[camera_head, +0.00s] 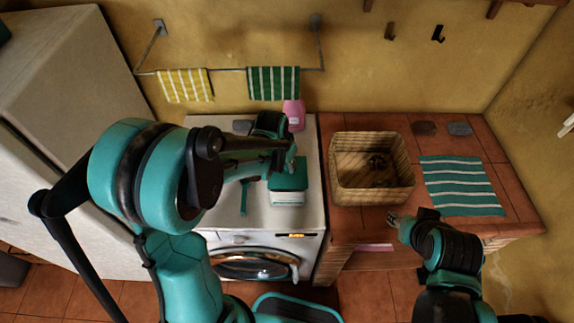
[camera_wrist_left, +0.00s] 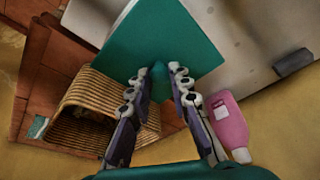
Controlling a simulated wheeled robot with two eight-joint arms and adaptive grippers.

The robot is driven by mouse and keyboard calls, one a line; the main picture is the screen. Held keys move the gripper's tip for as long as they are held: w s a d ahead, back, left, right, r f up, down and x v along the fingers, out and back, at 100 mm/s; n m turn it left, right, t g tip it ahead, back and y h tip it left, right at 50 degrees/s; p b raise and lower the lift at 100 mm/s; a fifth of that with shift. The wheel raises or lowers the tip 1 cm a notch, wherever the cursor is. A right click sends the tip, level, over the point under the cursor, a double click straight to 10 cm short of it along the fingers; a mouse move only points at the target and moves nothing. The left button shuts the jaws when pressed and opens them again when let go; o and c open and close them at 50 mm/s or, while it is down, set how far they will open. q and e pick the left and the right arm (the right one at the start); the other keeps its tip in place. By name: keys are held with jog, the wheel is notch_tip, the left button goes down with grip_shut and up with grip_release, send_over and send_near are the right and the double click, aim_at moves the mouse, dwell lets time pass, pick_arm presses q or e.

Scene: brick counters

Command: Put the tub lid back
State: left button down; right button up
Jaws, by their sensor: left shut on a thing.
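The white tub (camera_head: 288,199) stands on top of the washing machine. Its teal lid (camera_head: 289,176) shows as a flat square at the tub's top; I cannot tell whether it rests on the rim or hangs just above it. My left gripper (camera_head: 291,158) is at the lid's far side, shut on the lid.
A pink bottle (camera_head: 294,115) stands behind the lid, near the wall. A teal utensil (camera_head: 244,198) lies left of the tub. A wicker basket (camera_head: 343,193) sits on the counter to the right, beside a striped cloth (camera_head: 460,185). Towels (camera_head: 273,83) hang on a rail behind.

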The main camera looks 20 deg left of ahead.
pick_arm(q)
jog(key=shift+s+r, duration=0.1)
jog(key=shift+f+b, duration=0.65)
jog(key=c, duration=1.4)
grip_release()
jog(key=shift+r, duration=0.1)
